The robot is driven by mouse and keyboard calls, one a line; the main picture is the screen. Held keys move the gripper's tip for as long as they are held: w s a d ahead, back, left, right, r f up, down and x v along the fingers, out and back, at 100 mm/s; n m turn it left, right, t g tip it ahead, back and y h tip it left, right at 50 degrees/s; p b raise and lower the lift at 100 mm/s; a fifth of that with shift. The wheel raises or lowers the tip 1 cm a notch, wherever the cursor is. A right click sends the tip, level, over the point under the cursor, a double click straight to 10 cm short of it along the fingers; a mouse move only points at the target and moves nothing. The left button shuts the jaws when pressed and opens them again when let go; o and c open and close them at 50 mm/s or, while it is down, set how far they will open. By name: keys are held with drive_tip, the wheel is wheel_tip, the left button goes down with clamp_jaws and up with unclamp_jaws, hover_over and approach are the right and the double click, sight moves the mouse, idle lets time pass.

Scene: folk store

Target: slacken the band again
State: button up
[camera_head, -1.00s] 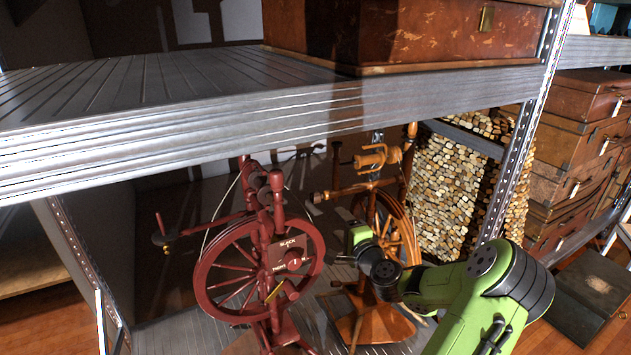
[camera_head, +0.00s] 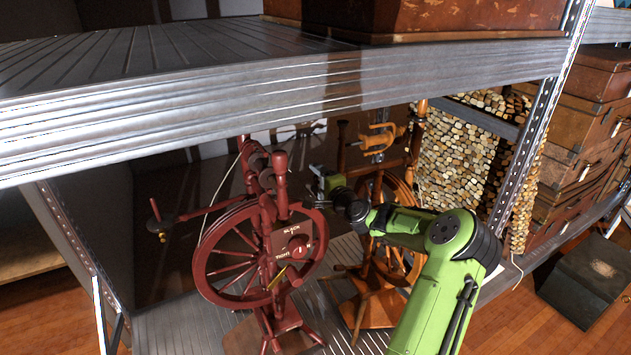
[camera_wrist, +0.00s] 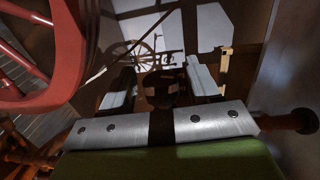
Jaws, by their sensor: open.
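A dark red spinning wheel (camera_head: 212,278) stands on the lower shelf. A thin pale band runs up from its rim. On its front is a red plate (camera_head: 281,240) lettered SLACK and TIGHT, with a round red knob (camera_head: 298,248) that bears a small white mark. My gripper (camera_head: 322,181) is open, above and right of the knob and apart from it. In the wrist view the red wheel (camera_wrist: 40,88) fills the left side, beside my open gripper (camera_wrist: 160,90). A dark rounded piece shows between the fingers; I cannot tell whether they touch it.
An orange-brown spinning wheel (camera_head: 377,311) stands close behind my arm on the right. The metal upper shelf (camera_head: 250,125) hangs low over both wheels. A perforated upright (camera_head: 530,140) and a stack of cut logs (camera_head: 450,155) are at the right.

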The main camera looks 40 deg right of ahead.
drive_tip(key=shift+x, duration=0.8)
drive_tip(key=shift+c, duration=0.4)
drive_tip(key=c, duration=0.9)
drive_tip(key=g+p, duration=0.1)
drive_tip(key=p, duration=0.3)
drive_tip(key=shift+a+r+p, duration=0.1)
drive_tip(key=shift+r+p, duration=0.25)
drive_tip(key=g+p, duration=0.1)
drive_tip(key=p, duration=0.1)
drive_tip(key=shift+f+y+p, duration=0.15)
drive_tip(key=shift+y+p, duration=0.2)
drive_tip(key=shift+y, duration=0.05)
drive_tip(key=shift+s+f+g+p, duration=0.1)
drive_tip(key=shift+f+g+p, duration=0.3)
drive_tip(key=shift+p, duration=0.15)
